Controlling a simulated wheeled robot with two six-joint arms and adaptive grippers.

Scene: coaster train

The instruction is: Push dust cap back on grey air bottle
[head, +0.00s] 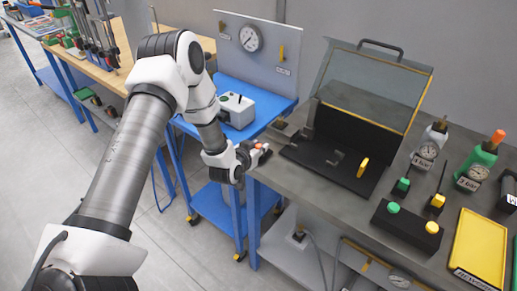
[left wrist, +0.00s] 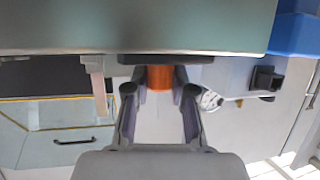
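The grey air bottle (head: 430,143) stands on the right half of the bench with a gauge on its front. Its brass-coloured top shows no orange cap. An orange dust cap (left wrist: 159,77) sits between the fingers of my left gripper (left wrist: 159,88), beside a dark flat piece (left wrist: 165,59). In the head view the left gripper (head: 262,151) is at the bench's near left corner, far left of the bottle, with orange at its tips. Its pads flank the cap closely, but whether they press on it is unclear. My right gripper is not in view.
An open case (head: 330,155) with a clear lid stands between the left gripper and the bottle. A green bottle (head: 476,165) with an orange cap, a black button box (head: 407,228) and a yellow tray (head: 480,250) are at the right. A blue cart (head: 262,105) stands behind the gripper.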

